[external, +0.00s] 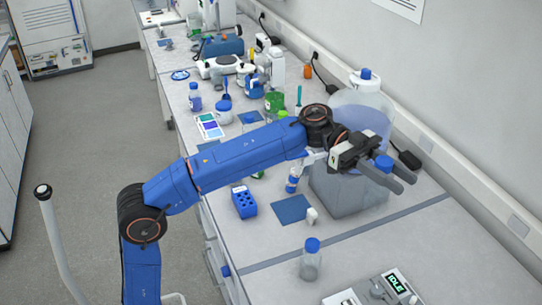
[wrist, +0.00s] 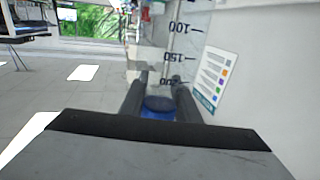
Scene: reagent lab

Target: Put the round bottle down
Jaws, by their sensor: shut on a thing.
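My gripper (external: 402,181) is shut on a blue-capped bottle, which I take as the round bottle (external: 384,163). It is held above the bench, in front of a large clear container. The gripper hides most of the bottle's body. In the wrist view its blue cap (wrist: 160,104) shows between the two dark fingers. Another clear bottle with a blue cap (external: 311,262) stands nearer the bench's front.
The large clear container (external: 345,195) stands close behind my gripper. A blue tube rack (external: 244,203), a small white item (external: 312,215) and a balance reading IDLE (external: 395,283) are nearby. Bottles and instruments crowd the far bench.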

